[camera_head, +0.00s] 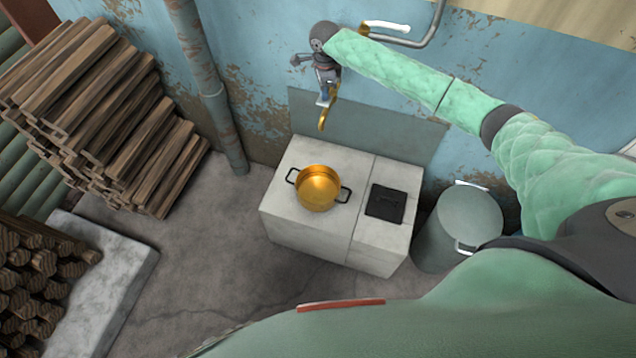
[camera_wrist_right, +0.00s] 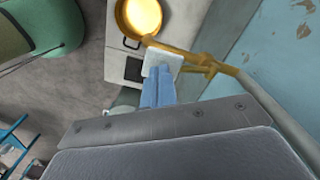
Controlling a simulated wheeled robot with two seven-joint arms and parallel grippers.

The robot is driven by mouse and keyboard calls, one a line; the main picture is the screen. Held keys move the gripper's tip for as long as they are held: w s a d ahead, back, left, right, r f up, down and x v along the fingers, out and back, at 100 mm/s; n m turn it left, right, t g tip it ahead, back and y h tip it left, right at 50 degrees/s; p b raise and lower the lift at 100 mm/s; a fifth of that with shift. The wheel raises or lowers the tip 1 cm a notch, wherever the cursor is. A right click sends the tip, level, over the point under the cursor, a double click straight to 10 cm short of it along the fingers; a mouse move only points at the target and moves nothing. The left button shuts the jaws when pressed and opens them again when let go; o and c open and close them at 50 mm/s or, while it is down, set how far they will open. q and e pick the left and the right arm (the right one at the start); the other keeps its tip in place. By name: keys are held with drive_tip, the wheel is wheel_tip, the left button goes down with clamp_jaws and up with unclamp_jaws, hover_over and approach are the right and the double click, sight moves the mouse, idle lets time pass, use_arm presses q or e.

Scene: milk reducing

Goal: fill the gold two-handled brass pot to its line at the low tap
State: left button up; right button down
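The gold pot (camera_head: 318,188), with two dark handles, stands upright on a pale stone block (camera_head: 325,155). It also shows in the right wrist view (camera_wrist_right: 140,17). I cannot make out its line, a water level or any stream. The low brass tap (camera_head: 327,112) is on the wall above and behind the pot. It also shows in the right wrist view (camera_wrist_right: 195,62). My right gripper (camera_head: 325,92) is at the tap, fingers pointing down and close together. In the right wrist view its blue fingers (camera_wrist_right: 158,85) end beside the brass; contact is unclear. My left gripper is out of view.
A dark square plate (camera_head: 386,203) lies on the block, right of the pot. A grey lidded bin (camera_head: 468,220) stands to the right. A grey pipe (camera_head: 215,105) and stacked firewood (camera_head: 95,115) are at the left. The floor left of the block is clear.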

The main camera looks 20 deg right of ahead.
drive_tip(key=shift+f, duration=1.55)
idle(6.5)
